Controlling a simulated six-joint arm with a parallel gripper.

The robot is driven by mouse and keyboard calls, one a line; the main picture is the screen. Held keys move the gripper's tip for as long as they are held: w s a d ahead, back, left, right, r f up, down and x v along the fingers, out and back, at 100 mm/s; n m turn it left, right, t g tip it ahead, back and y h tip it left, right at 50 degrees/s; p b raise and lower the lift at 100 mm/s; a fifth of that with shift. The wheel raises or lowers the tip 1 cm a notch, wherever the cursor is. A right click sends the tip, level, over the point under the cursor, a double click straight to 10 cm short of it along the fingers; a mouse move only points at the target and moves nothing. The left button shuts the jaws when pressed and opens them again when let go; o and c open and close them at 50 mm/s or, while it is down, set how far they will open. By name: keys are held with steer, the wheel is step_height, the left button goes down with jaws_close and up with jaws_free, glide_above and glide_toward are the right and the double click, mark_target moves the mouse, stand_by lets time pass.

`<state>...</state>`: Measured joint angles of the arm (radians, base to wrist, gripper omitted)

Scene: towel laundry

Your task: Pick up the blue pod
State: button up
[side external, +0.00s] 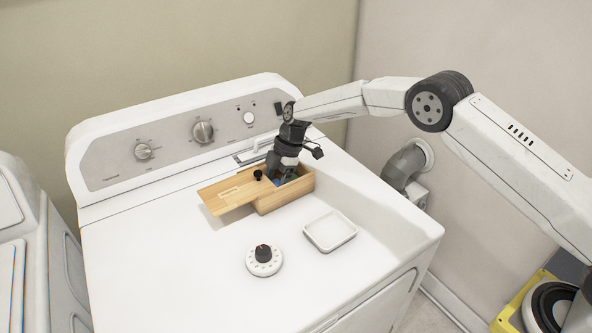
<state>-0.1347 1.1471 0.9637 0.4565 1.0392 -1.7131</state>
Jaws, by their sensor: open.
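A light wooden box (285,196) sits on the white machine top, with its flat wooden lid (233,193) slid out to the left and a black knob on it. A small patch of blue, which looks like the blue pod (278,181), shows inside the open right part of the box. My gripper (281,176) points down into this opening, with its fingers around or just above the blue patch. The jaws are open. The box wall and my gripper hide most of the pod, so I cannot tell whether the fingers touch it.
A shallow white tray (330,246) lies right of and in front of the box. A round white timer with a black knob (264,254) stands in front. The control panel (180,138) rises behind. The front left of the top (170,275) is clear.

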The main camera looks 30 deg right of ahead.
mark_target(276, 183)
jaws_close()
steer(key=shift+r, duration=0.15)
steer(key=shift+r, duration=1.55)
steer(key=s+r, duration=0.1)
steer(key=r, duration=0.1)
steer(key=s+r, duration=0.1)
steer(key=s, duration=0.1)
steer(key=s+d+r, duration=0.1)
steer(key=s+r, duration=0.1)
steer(key=shift+r, duration=0.35)
steer(key=s+d+r, duration=0.1)
steer(key=s+r, duration=0.3)
steer(key=s, duration=0.4)
steer(key=shift+s+d, duration=0.4)
